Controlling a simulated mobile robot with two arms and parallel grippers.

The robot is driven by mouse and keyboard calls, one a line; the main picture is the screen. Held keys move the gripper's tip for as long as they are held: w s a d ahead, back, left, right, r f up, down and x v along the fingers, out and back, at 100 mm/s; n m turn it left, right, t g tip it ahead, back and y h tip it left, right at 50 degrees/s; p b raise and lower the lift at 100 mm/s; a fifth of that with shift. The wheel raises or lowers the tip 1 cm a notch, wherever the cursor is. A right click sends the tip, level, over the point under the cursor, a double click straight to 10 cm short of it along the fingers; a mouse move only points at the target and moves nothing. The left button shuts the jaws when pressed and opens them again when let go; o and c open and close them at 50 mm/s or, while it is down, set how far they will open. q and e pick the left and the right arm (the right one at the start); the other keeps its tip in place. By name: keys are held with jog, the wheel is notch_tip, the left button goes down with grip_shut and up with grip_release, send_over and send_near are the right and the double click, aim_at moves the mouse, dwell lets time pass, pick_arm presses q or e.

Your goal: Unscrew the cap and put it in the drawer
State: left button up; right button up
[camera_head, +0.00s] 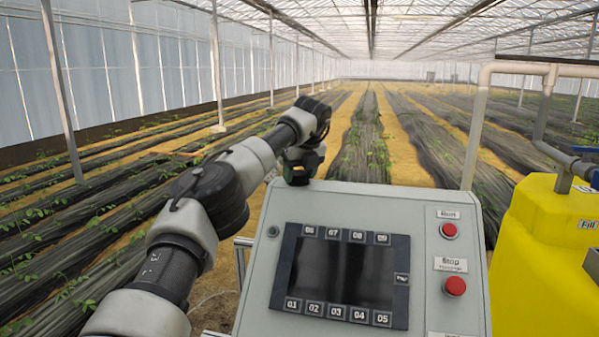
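My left arm comes in from the left, reaches forward and bends at the wrist. My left gripper (301,172) is a small dark shape just behind the top edge of the control panel. Its fingers are too small and dark to tell open from shut, and I cannot tell if it holds anything. I cannot make out a cap or a drawer in this view. A yellow tank (540,265) with a "Fill" label stands at the right, well apart from the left gripper. My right gripper is not in view.
A grey control panel (425,215) with a dark screen (345,270), numbered keys and two red buttons (455,286) fills the lower middle. Pale pipes (478,125) rise between panel and tank. Crop rows and sandy paths (400,145) stretch behind.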

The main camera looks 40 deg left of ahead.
pick_arm(q)
jog(key=c, duration=0.3)
jog(key=n+g, duration=0.1)
jog(key=n, duration=0.2)
jog(key=shift+w+d, duration=0.1)
jog(key=shift+c, duration=0.2)
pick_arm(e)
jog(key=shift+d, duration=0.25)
pick_arm(q)
jog(key=o, duration=1.3)
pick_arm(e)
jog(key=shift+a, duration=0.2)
pick_arm(q)
jog(key=shift+r, duration=0.1)
